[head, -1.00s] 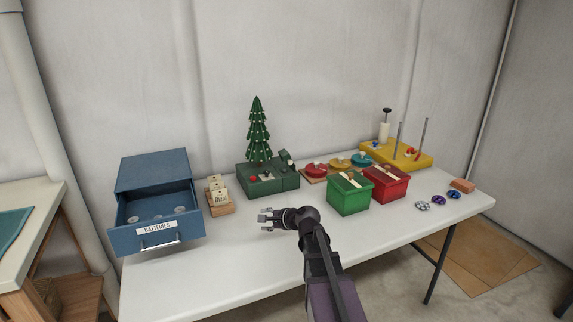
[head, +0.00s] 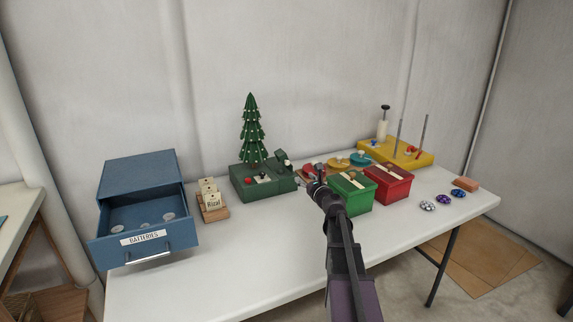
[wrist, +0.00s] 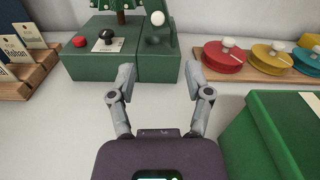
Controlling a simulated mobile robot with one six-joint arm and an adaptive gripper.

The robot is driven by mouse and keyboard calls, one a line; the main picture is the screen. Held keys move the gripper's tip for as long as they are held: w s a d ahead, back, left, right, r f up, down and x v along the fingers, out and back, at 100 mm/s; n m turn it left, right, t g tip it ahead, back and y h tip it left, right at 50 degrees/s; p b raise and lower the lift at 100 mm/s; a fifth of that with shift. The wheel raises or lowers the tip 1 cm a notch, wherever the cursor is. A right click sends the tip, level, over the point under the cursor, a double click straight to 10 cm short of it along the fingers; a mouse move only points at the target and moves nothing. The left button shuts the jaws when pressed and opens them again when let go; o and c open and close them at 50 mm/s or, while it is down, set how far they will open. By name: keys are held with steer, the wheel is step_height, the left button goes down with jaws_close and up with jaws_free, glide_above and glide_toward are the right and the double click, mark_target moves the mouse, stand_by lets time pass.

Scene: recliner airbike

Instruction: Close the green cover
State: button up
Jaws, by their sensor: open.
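A green cover (head: 281,155) with a white knob stands raised at the right end of the green base (head: 250,186) that carries a small decorated tree (head: 251,130). In the wrist view the cover (wrist: 166,28) shows upright at the top, with its white knob and part of a recess beside it. My gripper (head: 315,178) is open and empty, to the right of the base and by the green box. In the wrist view the fingers of my gripper (wrist: 160,82) are spread, pointing toward the front face of the base, apart from the cover.
The green box (head: 352,200) is close on my gripper's right, with a red box (head: 390,185) beyond. Colored discs (head: 338,162) sit behind. Card holder (head: 212,208) and open blue drawer (head: 145,240) are left. The white table is clear in front of the base.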

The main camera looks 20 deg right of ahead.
mark_target(288, 163)
steer(key=shift+w+a, duration=0.1)
steer(key=w, duration=1.3)
steer(key=shift+w+a, duration=0.25)
steer(key=shift+w, duration=0.1)
jaws_close()
steer(key=shift+d, duration=0.15)
